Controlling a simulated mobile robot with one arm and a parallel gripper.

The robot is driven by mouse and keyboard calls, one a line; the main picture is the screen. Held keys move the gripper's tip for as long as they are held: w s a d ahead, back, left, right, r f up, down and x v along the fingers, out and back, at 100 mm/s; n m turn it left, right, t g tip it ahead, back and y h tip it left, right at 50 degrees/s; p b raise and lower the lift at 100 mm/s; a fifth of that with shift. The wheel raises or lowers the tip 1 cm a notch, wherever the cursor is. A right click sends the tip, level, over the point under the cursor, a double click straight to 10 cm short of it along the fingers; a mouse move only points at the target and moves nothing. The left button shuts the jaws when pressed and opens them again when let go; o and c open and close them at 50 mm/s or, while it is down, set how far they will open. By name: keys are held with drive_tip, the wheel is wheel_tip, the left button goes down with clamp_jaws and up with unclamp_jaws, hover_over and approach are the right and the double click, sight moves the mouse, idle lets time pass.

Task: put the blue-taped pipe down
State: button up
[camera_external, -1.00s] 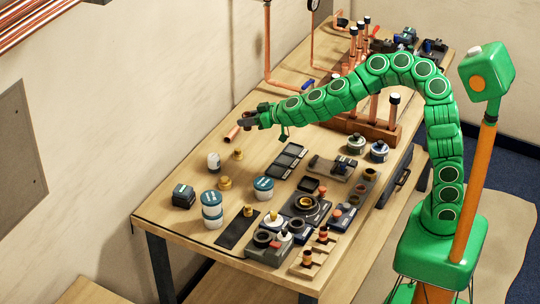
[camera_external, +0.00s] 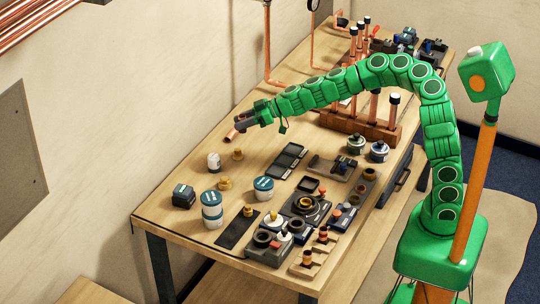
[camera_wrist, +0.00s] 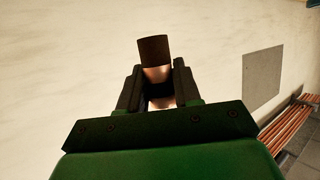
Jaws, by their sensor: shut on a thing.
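My gripper (camera_external: 243,122) is over the far left part of the wooden table, near the wall. It is shut on a copper pipe (camera_external: 232,134), whose end sticks out below and left of the fingers. In the wrist view the pipe (camera_wrist: 154,73) stands between the two dark fingers of my gripper (camera_wrist: 157,85), with a dark brown end upward. No blue tape can be made out on it. The fingers and green gripper body hide part of the pipe. I cannot tell whether its lower end touches the table.
The wooden table (camera_external: 165,222) holds a white bottle (camera_external: 214,162), brass fittings (camera_external: 237,154), a teal-lidded jar (camera_external: 263,188) and a dark segmented tray (camera_external: 287,160) near my gripper. Copper pipes stand in a wooden rack (camera_external: 358,126) at right. Bare tabletop lies left of the bottle.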

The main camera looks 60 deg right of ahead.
drive_tip(key=shift+d+f+n+g+y, duration=0.1)
drive_tip(key=shift+d+n+g+y, duration=0.05)
drive_tip(key=shift+n+g+y, duration=0.2)
drive_tip(key=w+f+n+g+y, duration=0.1)
drive_tip(key=w+f, duration=0.2)
drive_tip(key=w+d+f+n+g+y, duration=0.1)
drive_tip(key=w+f, duration=0.2)
drive_tip(key=w, duration=0.1)
drive_tip(key=w+d+f+n+g+y, duration=0.1)
drive_tip(key=w+f+n, duration=0.1)
drive_tip(key=w+f, duration=0.1)
drive_tip(key=shift+w+g, duration=0.25)
drive_tip(key=shift+w, duration=0.35)
drive_tip(key=shift+w+f, duration=0.25)
drive_tip(key=shift+f, duration=1.6)
drive_tip(key=shift+a+f, duration=0.1)
drive_tip(key=shift+f, duration=0.4)
